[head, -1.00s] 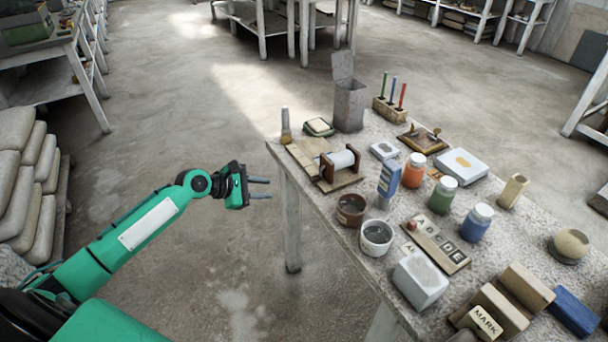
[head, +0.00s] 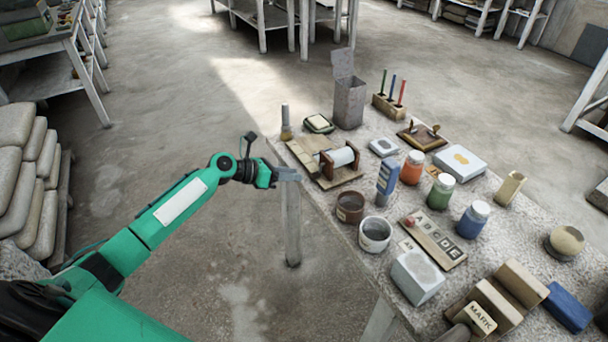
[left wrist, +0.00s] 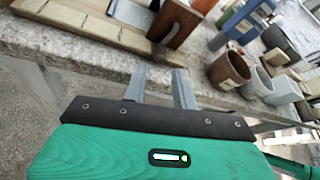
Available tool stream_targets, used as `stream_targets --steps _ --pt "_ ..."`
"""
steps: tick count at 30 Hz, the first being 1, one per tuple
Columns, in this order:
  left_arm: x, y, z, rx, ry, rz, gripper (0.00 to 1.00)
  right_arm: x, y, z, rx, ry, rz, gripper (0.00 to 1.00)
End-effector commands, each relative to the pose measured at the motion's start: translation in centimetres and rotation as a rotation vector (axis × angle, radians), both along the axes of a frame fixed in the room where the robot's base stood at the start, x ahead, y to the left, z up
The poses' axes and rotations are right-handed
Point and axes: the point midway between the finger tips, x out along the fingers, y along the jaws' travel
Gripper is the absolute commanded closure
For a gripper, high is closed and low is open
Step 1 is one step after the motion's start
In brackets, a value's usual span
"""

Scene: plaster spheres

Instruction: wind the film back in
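The film winder is a white roll (head: 343,157) between brown upright end blocks on a wooden base (head: 345,179), near the table's left corner. A pale flat strip or board (head: 303,155) reaches from it toward the corner; I cannot tell if this is film. In the left wrist view a brown end block (left wrist: 177,24) and the long wooden base (left wrist: 85,24) show at the top. My left gripper (head: 290,174) is at the table's left edge, left of the winder and apart from it. Its two fingers (left wrist: 159,84) are open with nothing between them. My right gripper is not in view.
A brown pot (head: 350,207) and a white pot (head: 375,234) stand right of the winder, with a blue box (head: 388,177) behind them. A brush (head: 286,123) stands at the far corner. Jars and blocks crowd the right.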

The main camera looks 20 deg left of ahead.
Motion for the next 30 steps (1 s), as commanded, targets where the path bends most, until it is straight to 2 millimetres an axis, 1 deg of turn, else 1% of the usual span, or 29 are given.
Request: stream_targets --steps 1,3,9,20,21,23,24,30 --pt "0.7 -0.8 -0.3 -0.002 -0.001 0.0 0.72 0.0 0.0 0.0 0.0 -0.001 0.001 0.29" --pt "1.4 -1.6 -0.7 -0.001 -0.001 -0.001 0.72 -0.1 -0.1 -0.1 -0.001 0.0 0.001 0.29" --pt "2.5 -3.0 -1.5 0.0 0.0 0.0 0.72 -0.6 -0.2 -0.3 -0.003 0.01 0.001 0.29" --pt "2.8 -3.2 -1.7 0.002 0.0 0.0 0.72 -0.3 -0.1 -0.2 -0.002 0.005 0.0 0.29" --pt "2.8 -3.2 -1.7 0.002 0.0 0.0 0.8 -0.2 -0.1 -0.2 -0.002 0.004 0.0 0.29" --pt "2.8 -3.2 -1.7 0.002 0.0 0.0 0.92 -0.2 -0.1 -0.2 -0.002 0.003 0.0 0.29" --pt "2.8 -3.2 -1.7 0.002 0.0 0.0 1.0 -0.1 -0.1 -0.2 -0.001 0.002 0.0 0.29" --pt "2.8 -3.2 -1.7 0.003 -0.001 0.0 1.0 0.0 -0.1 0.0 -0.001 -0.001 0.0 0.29"
